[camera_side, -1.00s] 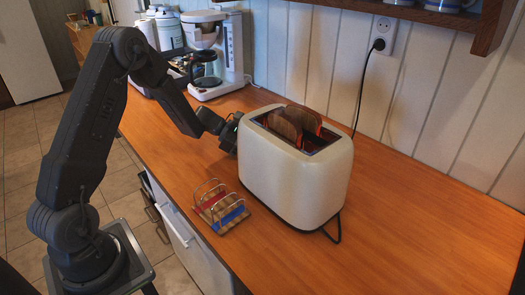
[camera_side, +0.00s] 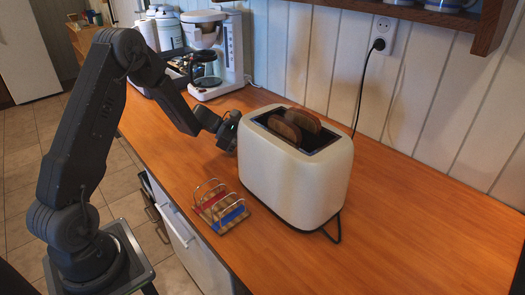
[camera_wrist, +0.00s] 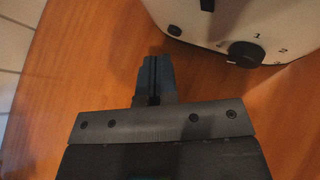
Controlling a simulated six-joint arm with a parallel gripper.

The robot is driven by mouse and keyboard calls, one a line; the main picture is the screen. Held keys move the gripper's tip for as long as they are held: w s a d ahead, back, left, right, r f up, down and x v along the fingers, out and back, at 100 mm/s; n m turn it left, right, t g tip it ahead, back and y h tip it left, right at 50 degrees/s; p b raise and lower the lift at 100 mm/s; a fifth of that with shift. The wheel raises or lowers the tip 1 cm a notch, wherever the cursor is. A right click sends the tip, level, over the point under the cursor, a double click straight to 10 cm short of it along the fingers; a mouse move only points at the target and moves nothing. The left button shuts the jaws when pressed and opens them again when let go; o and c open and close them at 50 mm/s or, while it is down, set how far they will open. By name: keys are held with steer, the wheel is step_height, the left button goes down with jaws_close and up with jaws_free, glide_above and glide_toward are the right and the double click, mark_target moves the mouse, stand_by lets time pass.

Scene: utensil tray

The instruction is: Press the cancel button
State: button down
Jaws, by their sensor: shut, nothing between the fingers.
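The cream toaster (camera_side: 290,180) stands on the wooden counter with two browned bread slices (camera_side: 293,125) showing in its dark slots. In the wrist view, the toaster's control face (camera_wrist: 215,25) is at the top. It has a small dark round button (camera_wrist: 174,30), a large black dial (camera_wrist: 245,55) with numbers, and a dark lever (camera_wrist: 207,5). I cannot read a cancel label on the button. My gripper (camera_wrist: 152,72) is shut and empty, its fingertips a little apart from the toaster's face. In the side view, my gripper (camera_side: 232,138) is at the toaster's left end, fingertips partly hidden.
A wire toast rack (camera_side: 219,205) with red and blue parts stands in front of the toaster. A white coffee maker (camera_side: 225,55) is behind, at the back left. The toaster's cord runs to a wall socket (camera_side: 384,35). The counter (camera_side: 430,220) is clear on the right.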

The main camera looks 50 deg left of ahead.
steer(key=shift+a, duration=2.5)
steer(key=shift+r, duration=0.1)
